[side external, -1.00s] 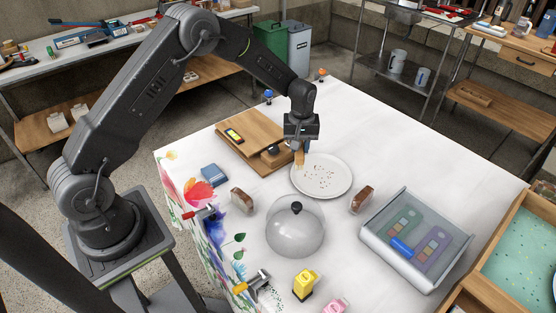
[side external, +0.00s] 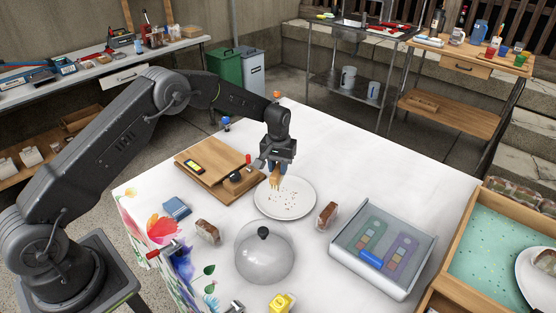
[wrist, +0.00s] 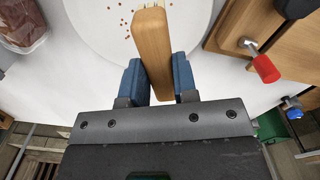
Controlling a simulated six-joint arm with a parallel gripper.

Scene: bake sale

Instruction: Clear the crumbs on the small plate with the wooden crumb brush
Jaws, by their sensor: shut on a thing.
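The small white plate (side external: 300,208) lies on the table and also shows in the wrist view (wrist: 90,35). Reddish-brown crumbs (side external: 290,200) are scattered on it; some show in the wrist view (wrist: 125,20). My gripper (side external: 277,172) is over the plate's back left part. Its blue fingers (wrist: 158,80) are shut on the wooden crumb brush (wrist: 152,50). The brush (side external: 275,182) points down toward the plate, with a little pale bristle showing at its far end in the wrist view. I cannot tell whether the bristles touch the plate.
A clear dome (side external: 264,255) with a black knob stands in front of the plate. Wrapped loaves (side external: 327,215) (side external: 208,232) stand nearby. A wooden board (side external: 205,180) is close on the left. A clear-lidded box (side external: 383,250) is at right. The table's back right is clear.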

